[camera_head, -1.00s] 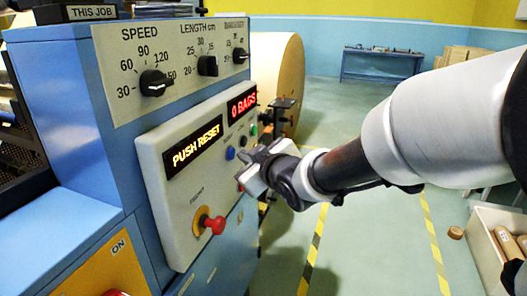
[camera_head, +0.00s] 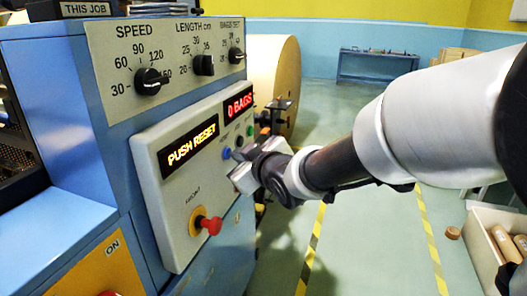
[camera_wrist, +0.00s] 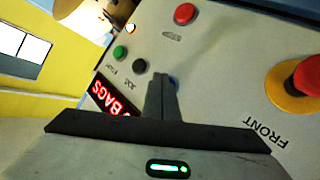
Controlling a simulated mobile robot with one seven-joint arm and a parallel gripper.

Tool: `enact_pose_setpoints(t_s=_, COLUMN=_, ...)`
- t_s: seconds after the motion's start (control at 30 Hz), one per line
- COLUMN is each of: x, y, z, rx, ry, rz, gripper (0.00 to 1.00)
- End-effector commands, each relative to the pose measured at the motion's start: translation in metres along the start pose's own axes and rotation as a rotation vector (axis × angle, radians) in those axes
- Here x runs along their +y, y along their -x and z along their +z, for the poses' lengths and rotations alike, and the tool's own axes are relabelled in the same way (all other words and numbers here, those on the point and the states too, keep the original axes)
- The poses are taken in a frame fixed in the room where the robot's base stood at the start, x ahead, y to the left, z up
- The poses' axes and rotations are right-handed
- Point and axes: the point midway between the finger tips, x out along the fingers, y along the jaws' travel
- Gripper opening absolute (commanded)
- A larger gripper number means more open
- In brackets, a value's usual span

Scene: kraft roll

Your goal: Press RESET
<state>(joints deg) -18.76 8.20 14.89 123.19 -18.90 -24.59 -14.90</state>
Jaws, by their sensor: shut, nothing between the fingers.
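The machine's grey control box (camera_head: 165,225) has an amber display (camera_head: 188,144) reading "PUSH RESET". A blue button (camera_head: 226,153) sits below the displays, beside a dark button (camera_head: 239,141) and a green button (camera_head: 250,130). The blue button's label is not readable. My gripper (camera_head: 238,157) is shut and empty, its tips close to the blue button.
A red mushroom button on a yellow collar (camera_head: 209,225), marked FRONT, sticks out below my gripper. In the wrist view another red button (camera_wrist: 185,13) sits nearby. A red display (camera_head: 239,103) reads "0 BAGS". Open floor lies to the right, with a crate (camera_head: 485,245) there.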

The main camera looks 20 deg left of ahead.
Motion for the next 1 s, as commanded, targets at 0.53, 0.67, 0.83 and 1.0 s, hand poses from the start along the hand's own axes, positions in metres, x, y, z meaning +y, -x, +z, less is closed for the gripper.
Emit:
enact_pose_setpoints(t_s=0.53, x=-0.002, y=-0.002, z=-0.003, rx=0.004, ry=0.001, rz=-0.001, gripper=0.0)
enact_pose_setpoints(t_s=0.67, x=0.0, y=0.0, z=-0.002, rx=0.003, ry=0.001, rz=0.0, gripper=0.0)
enact_pose_setpoints(t_s=0.83, x=0.005, y=0.007, z=0.002, rx=0.002, ry=0.0, rz=0.001, gripper=0.0)
enact_pose_setpoints(t_s=1.0, x=0.006, y=0.01, z=0.006, rx=0.001, ry=0.001, rz=-0.001, gripper=0.0)
